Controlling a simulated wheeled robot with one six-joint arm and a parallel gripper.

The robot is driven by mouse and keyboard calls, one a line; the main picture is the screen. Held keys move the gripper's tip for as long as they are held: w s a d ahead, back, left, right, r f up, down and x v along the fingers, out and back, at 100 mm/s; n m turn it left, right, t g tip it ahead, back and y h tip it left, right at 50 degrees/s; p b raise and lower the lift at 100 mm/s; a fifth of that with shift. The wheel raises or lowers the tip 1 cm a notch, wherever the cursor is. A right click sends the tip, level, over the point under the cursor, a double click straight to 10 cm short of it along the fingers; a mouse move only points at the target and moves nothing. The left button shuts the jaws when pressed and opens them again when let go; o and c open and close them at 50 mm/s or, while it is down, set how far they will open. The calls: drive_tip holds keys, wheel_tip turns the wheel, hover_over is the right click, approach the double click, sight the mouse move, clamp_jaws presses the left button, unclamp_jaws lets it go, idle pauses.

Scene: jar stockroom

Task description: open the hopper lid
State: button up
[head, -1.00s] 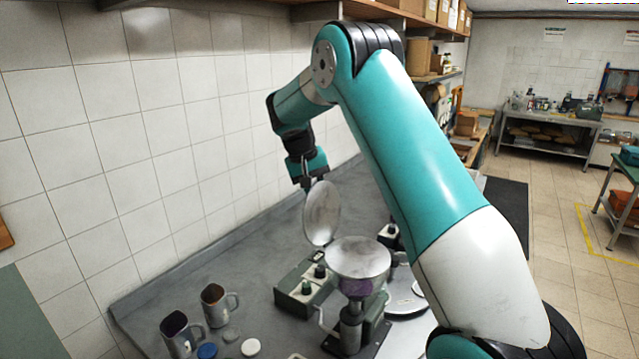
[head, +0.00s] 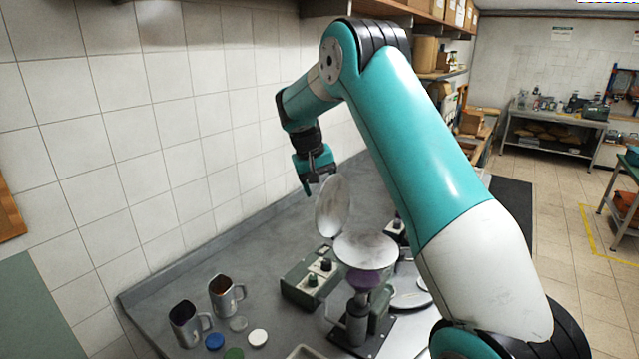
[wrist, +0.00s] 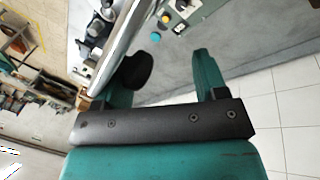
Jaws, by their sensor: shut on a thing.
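The hopper lid (head: 333,207) is a round grey metal disc. It stands raised and steeply tilted at the left edge of the hopper (head: 366,252), whose round top is uncovered. My gripper (head: 316,182) is at the lid's upper part, on its wall side, shut on the lid. In the wrist view the lid (wrist: 122,35) shows nearly edge-on, with a dark round knob (wrist: 136,72) by the left finger of my gripper (wrist: 168,78). The exact contact is partly hidden by the lid.
A green control box (head: 309,284) with knobs stands left of the hopper. Two metal mugs (head: 225,296) and several coloured discs (head: 258,338) lie at the front left of the grey bench. The tiled wall (head: 190,170) runs close behind my gripper. The bench between mugs and wall is clear.

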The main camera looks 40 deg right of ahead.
drive_tip(key=shift+s+a+f, duration=0.1)
drive_tip(key=shift+f, duration=0.2)
drive_tip(key=v, duration=1.2)
drive_tip(key=shift+r, duration=0.25)
